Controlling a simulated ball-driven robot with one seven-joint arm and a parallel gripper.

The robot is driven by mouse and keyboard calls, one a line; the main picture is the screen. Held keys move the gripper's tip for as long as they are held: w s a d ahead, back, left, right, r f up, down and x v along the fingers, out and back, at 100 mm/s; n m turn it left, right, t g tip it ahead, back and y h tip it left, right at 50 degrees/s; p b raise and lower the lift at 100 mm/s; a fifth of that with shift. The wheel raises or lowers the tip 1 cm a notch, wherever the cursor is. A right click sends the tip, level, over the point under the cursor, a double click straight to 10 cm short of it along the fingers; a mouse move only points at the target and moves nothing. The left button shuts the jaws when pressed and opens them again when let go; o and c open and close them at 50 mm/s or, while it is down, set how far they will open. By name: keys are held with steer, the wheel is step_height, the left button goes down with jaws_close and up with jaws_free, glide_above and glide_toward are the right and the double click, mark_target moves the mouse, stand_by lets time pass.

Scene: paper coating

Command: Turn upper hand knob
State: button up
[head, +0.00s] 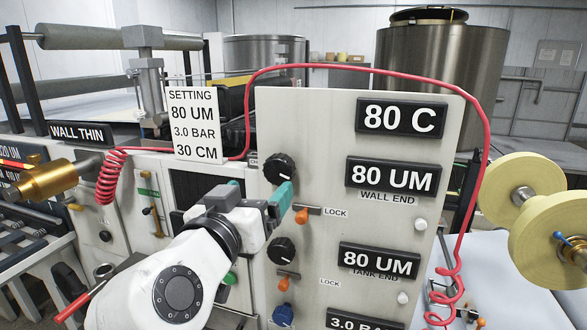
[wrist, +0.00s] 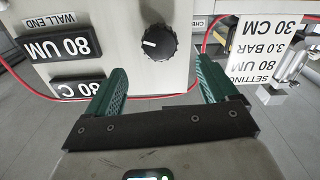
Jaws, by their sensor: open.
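The upper black hand knob (head: 279,168) with a white mark is on the front of the pale control panel (head: 320,115), left of the "80 UM" WALL END display (head: 393,177). In the wrist view, which looks upside down, the knob (wrist: 158,43) lies beyond and between the two teal fingers. My gripper (head: 262,190) is open and empty, just below and in front of the knob in the head view. In the wrist view my gripper (wrist: 162,78) has its fingers spread wider than the knob, with no contact visible.
An orange lock lever (head: 301,216) sits below the upper knob. A lower black knob (head: 281,250) and a blue knob (head: 283,315) are further down. A red hose (head: 370,68) arches over the panel. A setting sign (head: 193,125) stands left.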

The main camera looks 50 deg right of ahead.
mark_target(276, 173)
steer(key=p+x, duration=0.2)
steer(key=x, duration=0.8)
steer(key=shift+w+d+f, duration=0.1)
steer(key=shift+d, duration=0.15)
steer(key=shift+c, duration=0.2)
steer(key=c, duration=1)
steer(key=n+p, duration=0.2)
steer(key=n, duration=0.2)
steer(key=shift+p, duration=0.4)
steer(key=shift+n+p, duration=1.05)
steer(key=shift+n, duration=0.75)
